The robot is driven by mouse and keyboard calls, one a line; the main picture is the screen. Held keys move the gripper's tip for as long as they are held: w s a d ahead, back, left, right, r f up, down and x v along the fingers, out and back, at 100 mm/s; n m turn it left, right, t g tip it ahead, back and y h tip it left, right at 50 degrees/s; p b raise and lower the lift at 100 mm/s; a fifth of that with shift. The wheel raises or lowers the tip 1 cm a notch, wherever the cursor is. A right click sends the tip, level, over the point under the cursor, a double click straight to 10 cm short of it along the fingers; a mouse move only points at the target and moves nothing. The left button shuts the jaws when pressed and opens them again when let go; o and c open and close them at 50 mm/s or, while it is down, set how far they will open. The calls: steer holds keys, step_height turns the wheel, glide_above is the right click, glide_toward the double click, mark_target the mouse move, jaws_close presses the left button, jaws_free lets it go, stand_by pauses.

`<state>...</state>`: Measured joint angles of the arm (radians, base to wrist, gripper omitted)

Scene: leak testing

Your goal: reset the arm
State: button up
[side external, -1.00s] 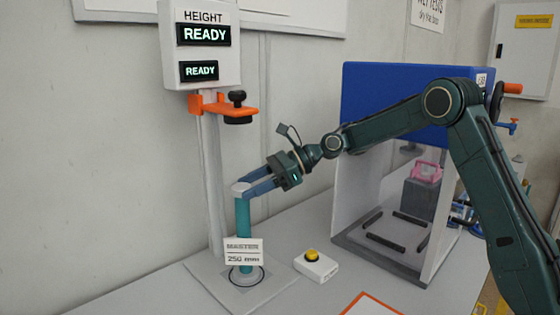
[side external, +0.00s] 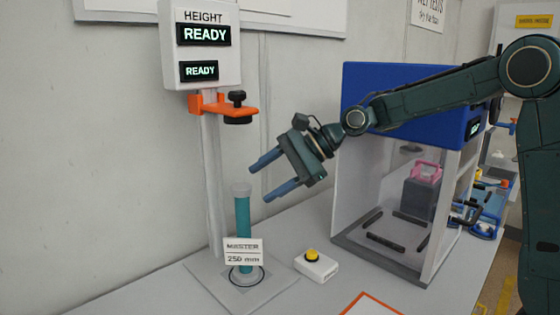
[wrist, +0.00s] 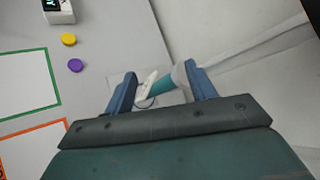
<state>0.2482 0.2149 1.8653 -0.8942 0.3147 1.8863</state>
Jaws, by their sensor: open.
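My gripper (side external: 267,178) is open and empty in the side external view, in the air to the right of and slightly above the top of the teal master cylinder. The teal master cylinder (side external: 243,220) stands upright on the base plate of the height gauge, with a white "MASTER 250 mm" label (side external: 243,252) on its lower front. In the wrist view my open fingers (wrist: 161,90) frame the teal cylinder (wrist: 158,91), which lies beyond them; nothing is held. The height gauge display (side external: 201,46) reads READY on both screens.
An orange bracket (side external: 222,106) with a black knob juts from the gauge column. A white box with a yellow button (side external: 315,266) sits right of the base plate. A blue-topped test chamber (side external: 373,105) stands behind my arm. Open air surrounds the fingers.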

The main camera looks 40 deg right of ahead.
steer(key=s+d+f+n+h, duration=0.1)
steer(key=s+n, duration=0.4)
steer(key=s, duration=0.5)
steer(key=s+d+f+n+g+h, duration=0.1)
steer(key=s+d+n+h, duration=0.3)
steer(key=s, duration=0.6)
steer(key=s+d+f+n+h, duration=0.2)
steer(key=s+d+n+h, duration=0.1)
steer(key=s+n, duration=0.5)
steer(key=shift+s+g, duration=0.4)
steer(key=shift+s, duration=0.85)
